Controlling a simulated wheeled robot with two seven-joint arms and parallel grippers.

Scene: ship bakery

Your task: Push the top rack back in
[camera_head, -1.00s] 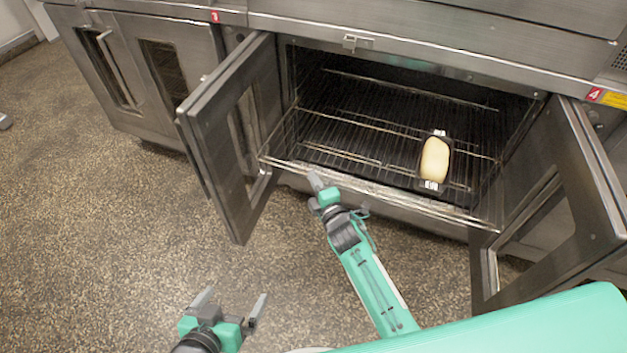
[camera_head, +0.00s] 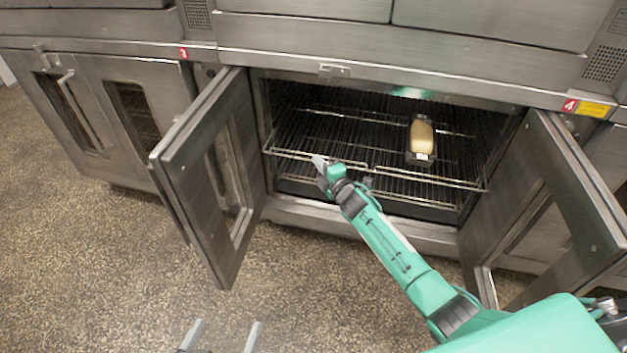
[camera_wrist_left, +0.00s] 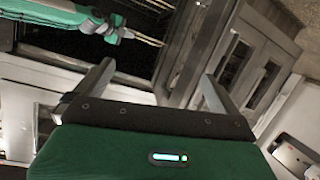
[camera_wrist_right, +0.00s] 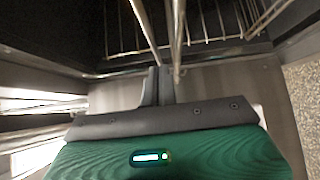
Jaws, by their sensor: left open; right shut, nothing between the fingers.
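The top rack (camera_head: 440,180) is a wire rack inside the open oven, its front rail near the opening. A loaf tin (camera_head: 417,158) with a pale loaf (camera_head: 421,134) sits on its right half. My right gripper (camera_head: 320,162) is shut and empty, its tips at the left part of the front rail; whether they touch is unclear. In the right wrist view its closed fingers (camera_wrist_right: 158,82) lie just below the metal rails (camera_wrist_right: 177,35). My left gripper (camera_head: 224,332) is open and empty, low over the floor, away from the rack.
The left oven door (camera_head: 190,150) and right oven door (camera_head: 577,190) stand open on either side of the opening. A lower rack (camera_head: 400,195) shows beneath the top one. A closed oven (camera_head: 130,110) stands to the left. The floor in front is clear.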

